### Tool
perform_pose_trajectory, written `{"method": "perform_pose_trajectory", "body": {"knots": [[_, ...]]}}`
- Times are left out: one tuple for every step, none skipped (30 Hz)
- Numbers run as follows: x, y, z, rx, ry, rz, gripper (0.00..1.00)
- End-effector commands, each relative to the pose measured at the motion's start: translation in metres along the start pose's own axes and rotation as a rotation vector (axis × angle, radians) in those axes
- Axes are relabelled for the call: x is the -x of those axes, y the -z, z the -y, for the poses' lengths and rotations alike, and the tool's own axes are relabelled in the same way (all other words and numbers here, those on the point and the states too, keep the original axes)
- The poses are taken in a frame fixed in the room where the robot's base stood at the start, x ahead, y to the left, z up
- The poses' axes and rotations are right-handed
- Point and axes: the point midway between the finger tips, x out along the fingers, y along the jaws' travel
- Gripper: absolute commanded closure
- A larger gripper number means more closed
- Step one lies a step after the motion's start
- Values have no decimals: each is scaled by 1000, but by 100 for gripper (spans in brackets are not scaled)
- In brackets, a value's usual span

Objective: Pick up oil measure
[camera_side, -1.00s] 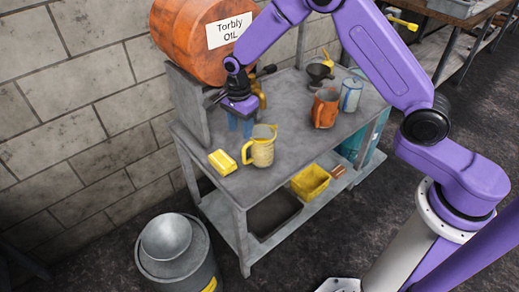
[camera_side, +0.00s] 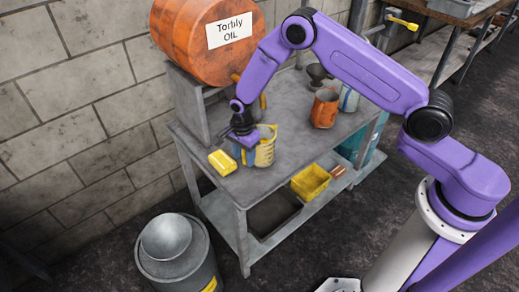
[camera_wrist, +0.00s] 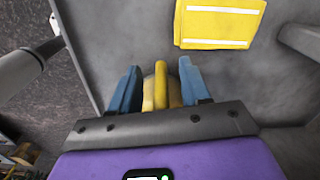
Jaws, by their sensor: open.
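The oil measure, seemingly the yellow jug (camera_side: 266,152) with dark markings, stands upright on the metal bench, its handle side toward the yellow block. My gripper (camera_side: 247,158) is open and low at the jug's handle side, hiding most of the handle. In the wrist view, the jug's yellow handle (camera_wrist: 161,85) lies between the two blue fingers (camera_wrist: 158,72), with a gap visible on each side. The jug body is mostly hidden there behind the handle and my gripper.
A yellow block (camera_side: 222,162) lies close left of my gripper; it also shows in the wrist view (camera_wrist: 219,24). An orange jug (camera_side: 324,108) and a pale can (camera_side: 349,98) stand further right. The orange oil drum (camera_side: 205,40) sits above the bench's back.

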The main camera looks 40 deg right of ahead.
Motion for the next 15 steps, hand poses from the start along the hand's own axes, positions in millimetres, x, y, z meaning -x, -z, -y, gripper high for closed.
{"method": "perform_pose_trajectory", "body": {"knots": [[-1, 0, 0, 0, 0, 0, 53], [-2, 0, 0, 0, 1, 0, 53], [-2, 0, 0, 0, 1, 0, 53], [-2, 0, 0, 0, 1, 0, 53], [-2, 0, 0, 0, 1, 0, 53], [-1, 0, 0, 0, 1, 0, 53], [-1, 0, 0, 0, 1, 0, 53], [-1, 0, 0, 0, 1, 0, 63], [-1, 0, 0, 0, 1, 0, 76], [-1, 0, 0, 0, 1, 0, 86], [-1, 0, 0, 0, 1, 0, 96], [-1, 0, 0, 0, 1, 0, 100], [-1, 0, 0, 0, 0, 0, 100], [-1, 0, 0, 0, 0, 0, 100], [-1, 0, 0, 0, 1, 0, 100]]}}
